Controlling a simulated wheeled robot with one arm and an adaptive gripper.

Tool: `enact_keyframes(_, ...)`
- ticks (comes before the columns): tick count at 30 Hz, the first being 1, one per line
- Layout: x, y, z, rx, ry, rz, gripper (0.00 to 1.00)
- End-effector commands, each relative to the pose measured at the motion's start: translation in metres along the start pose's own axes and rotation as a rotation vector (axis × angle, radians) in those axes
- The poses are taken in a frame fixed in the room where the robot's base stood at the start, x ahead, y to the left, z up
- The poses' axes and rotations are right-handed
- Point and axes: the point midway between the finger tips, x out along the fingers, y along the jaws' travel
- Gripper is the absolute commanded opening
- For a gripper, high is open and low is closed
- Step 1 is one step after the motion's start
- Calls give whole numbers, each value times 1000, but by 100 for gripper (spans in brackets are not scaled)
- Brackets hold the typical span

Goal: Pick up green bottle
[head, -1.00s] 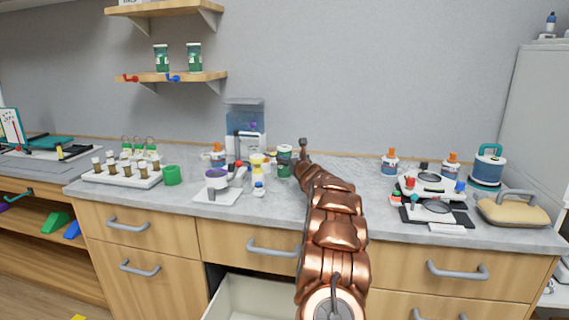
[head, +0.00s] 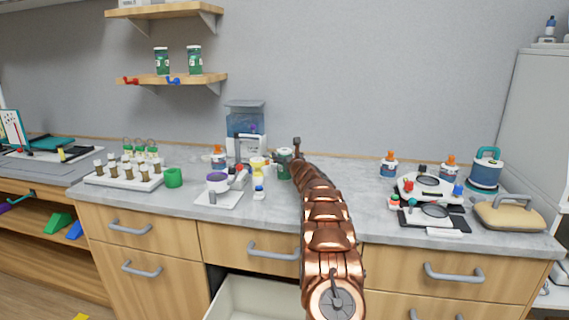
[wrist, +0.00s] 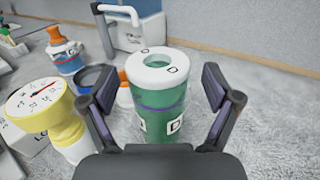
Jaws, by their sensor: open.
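A green bottle with a white top (wrist: 157,100) stands upright on the counter. In the wrist view it is between the two fingers of my gripper (wrist: 165,105), with gaps visible beside it. My gripper is open. In the head view the green bottle (head: 284,165) stands near the back of the counter, just left of my arm's end. My gripper (head: 291,160) is small there and partly hidden by my arm.
Left of the bottle are a yellow timer (wrist: 42,108) and a blue bottle with an orange cap (wrist: 65,52). A water dispenser (head: 245,130) stands behind. A drawer (head: 262,298) hangs open below.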

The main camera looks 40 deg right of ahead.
Motion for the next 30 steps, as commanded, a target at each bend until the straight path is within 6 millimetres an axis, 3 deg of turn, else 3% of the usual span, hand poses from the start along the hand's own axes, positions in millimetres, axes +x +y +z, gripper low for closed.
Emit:
enact_keyframes(16, 9, 1, -2, 4, 0, 2, 88)
enact_keyframes(30, 9, 1, -2, 4, 0, 2, 39)
